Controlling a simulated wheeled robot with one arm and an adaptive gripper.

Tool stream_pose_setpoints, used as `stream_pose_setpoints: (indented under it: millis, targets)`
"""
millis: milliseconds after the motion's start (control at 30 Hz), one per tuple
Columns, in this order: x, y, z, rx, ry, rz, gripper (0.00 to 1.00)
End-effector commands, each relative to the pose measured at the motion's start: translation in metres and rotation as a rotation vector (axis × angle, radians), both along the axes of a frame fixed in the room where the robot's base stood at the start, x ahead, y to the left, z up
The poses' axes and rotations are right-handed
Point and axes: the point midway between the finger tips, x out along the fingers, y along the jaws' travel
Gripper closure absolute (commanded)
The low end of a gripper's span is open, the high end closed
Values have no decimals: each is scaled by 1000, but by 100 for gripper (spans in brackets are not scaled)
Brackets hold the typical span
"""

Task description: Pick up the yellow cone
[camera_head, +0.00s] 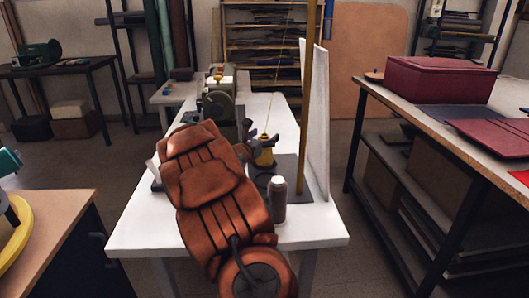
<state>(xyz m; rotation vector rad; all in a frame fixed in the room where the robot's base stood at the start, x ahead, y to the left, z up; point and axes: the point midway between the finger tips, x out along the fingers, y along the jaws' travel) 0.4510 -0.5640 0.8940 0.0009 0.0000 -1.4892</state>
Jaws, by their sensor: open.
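The yellow cone (265,157) stands upright on a dark base plate (291,176) on the white table, right of my arm. A thin yellow thread rises from its top. My gripper (262,142) is dark, open and close to the cone's upper part in the picture. My copper-coloured arm reaches over the table from the front and hides part of it. I cannot tell whether the fingers stand around the cone's tip or in front of it, or whether they touch it.
A dark bottle with a pale cap (277,199) stands in front of the cone. A tall post (306,105) and a white upright panel (319,120) stand right of it. A dark green machine (220,103) is behind. The front right table corner is clear.

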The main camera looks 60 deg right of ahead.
Motion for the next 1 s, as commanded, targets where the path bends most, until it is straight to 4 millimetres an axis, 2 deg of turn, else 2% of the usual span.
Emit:
stream_pose_setpoints:
  millis: [133, 867, 1000]
  targets:
    - [0, 0, 0, 0, 0, 0, 23]
    - [0, 1, 0, 0, 1, 0, 99]
    - [0, 1, 0, 0, 1, 0, 100]
